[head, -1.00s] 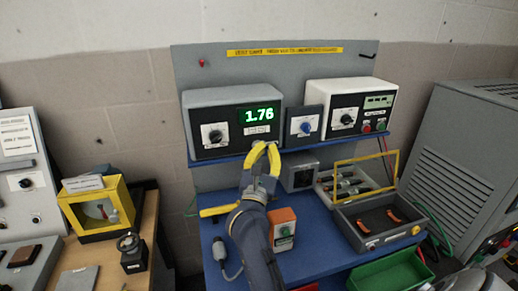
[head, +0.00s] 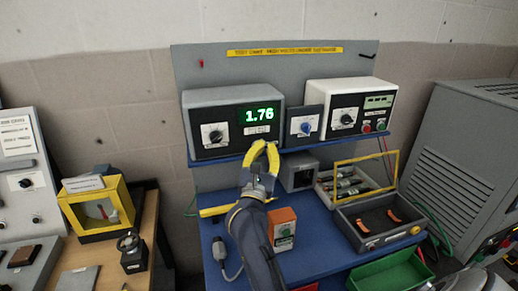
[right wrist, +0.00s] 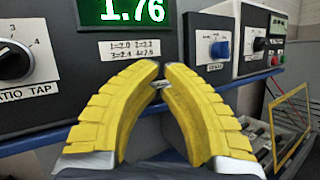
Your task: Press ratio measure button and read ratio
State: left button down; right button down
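The grey ratio meter (head: 196,99) stands on the blue shelf, and its green display (head: 259,115) reads 1.76. The display also shows in the right wrist view (right wrist: 138,8), above a white label. The meter's ratio tap knob (head: 215,136) is left of the display. My right gripper (head: 266,144), with yellow fingers, is just in front of the shelf edge below the display. Its tips are close together with a narrow gap and hold nothing. A small grey piece shows between the fingers in the right wrist view. I cannot make out the measure button. My left gripper is out of view.
A blue-knob box (head: 304,126) and a white meter (head: 351,94) with red and green buttons stand right of the ratio meter. Below are an orange box (head: 281,217), a grey tray (head: 358,215) and a green bin (head: 385,272). A yellow-framed gauge (head: 77,213) is on the left table.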

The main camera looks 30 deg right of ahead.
jog(key=shift+w+d, duration=0.1)
jog(key=shift+w, duration=0.15)
dwell(0.3)
jog(key=shift+s, duration=0.15)
jog(key=shift+s+a, duration=0.25)
jog(key=shift+s, duration=0.45)
jog(key=s+a, duration=0.1)
jog(key=s, duration=0.5)
jog(key=shift+a, duration=0.2)
dwell(0.9)
